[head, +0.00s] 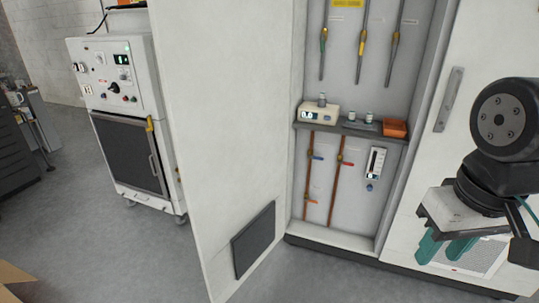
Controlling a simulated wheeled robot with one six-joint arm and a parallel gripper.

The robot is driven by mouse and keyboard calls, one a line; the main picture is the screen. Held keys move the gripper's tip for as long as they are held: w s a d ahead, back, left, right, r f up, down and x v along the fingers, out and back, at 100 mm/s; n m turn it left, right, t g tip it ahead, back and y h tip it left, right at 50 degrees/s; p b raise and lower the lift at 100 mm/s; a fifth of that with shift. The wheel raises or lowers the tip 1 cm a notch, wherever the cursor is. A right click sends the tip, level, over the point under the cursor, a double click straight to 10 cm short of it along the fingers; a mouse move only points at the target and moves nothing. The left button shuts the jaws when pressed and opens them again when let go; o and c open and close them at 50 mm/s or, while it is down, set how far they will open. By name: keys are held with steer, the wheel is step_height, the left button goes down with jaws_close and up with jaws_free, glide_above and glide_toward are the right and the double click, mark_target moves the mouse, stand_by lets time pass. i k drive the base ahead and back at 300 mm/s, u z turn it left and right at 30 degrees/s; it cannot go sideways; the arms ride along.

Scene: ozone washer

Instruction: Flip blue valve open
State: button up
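The blue valve (318,158) is a small blue lever on the left copper pipe, inside the open cabinet below its shelf. Its handle sticks out to the right, roughly across the upright pipe. My gripper (446,247) is at the lower right, in front of the cabinet's right side and well apart from the valve. Its two teal fingers stand apart with a gap between them, and nothing shows between them.
A red-handled valve (347,163) is on the pipe just right. An orange-handled valve (314,201) sits lower left. A flowmeter (375,163) hangs at right. The shelf (385,134) juts out above. The open cabinet door (225,120) stands left.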

mark_target(309, 156)
steer(key=u, duration=0.2)
steer(key=i, duration=1.75)
steer(key=z, duration=0.5)
